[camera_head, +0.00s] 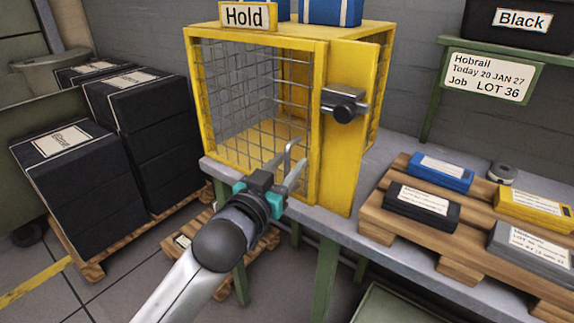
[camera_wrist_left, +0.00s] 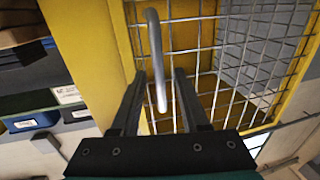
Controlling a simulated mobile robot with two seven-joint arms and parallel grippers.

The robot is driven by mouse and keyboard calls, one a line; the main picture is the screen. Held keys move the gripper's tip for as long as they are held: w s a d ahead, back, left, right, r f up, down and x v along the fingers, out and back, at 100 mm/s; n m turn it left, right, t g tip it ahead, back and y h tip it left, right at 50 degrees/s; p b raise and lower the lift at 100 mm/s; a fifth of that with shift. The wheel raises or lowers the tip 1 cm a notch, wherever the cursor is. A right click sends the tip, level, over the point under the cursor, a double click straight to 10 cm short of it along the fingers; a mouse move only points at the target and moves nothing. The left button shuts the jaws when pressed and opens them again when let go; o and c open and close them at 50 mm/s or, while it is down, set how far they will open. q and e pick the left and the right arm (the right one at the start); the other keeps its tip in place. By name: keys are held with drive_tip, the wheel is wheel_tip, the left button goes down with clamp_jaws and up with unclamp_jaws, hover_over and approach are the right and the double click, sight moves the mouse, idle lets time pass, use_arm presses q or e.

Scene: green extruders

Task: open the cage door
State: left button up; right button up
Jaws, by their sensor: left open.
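The yellow cage (camera_head: 190,80) stands on a grey bench, its mesh door (camera_head: 250,100) facing me and looking shut. A bent grey handle bar (camera_head: 289,150) is at the door's right side; it shows in the left wrist view (camera_wrist_left: 155,55) by the yellow frame. My left gripper (camera_head: 286,176) is open at the handle, low in front of the door. In the left wrist view its two dark fingers (camera_wrist_left: 160,85) stand either side of the bar's lower end. I cannot tell whether they touch it. A latch with a dark knob (camera_head: 345,108) is on the yellow panel. My right gripper is not visible.
Black boxes (camera_head: 150,125) are stacked on pallets at left. A wooden pallet (camera_head: 375,220) with blue, black, yellow and grey packs lies on the bench at right. A Hold sign (camera_head: 245,16) and blue boxes (camera_head: 330,10) top the cage. Floor is clear at lower left.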

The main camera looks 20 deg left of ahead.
use_arm(q)
clamp_jaws()
idle(1.4)
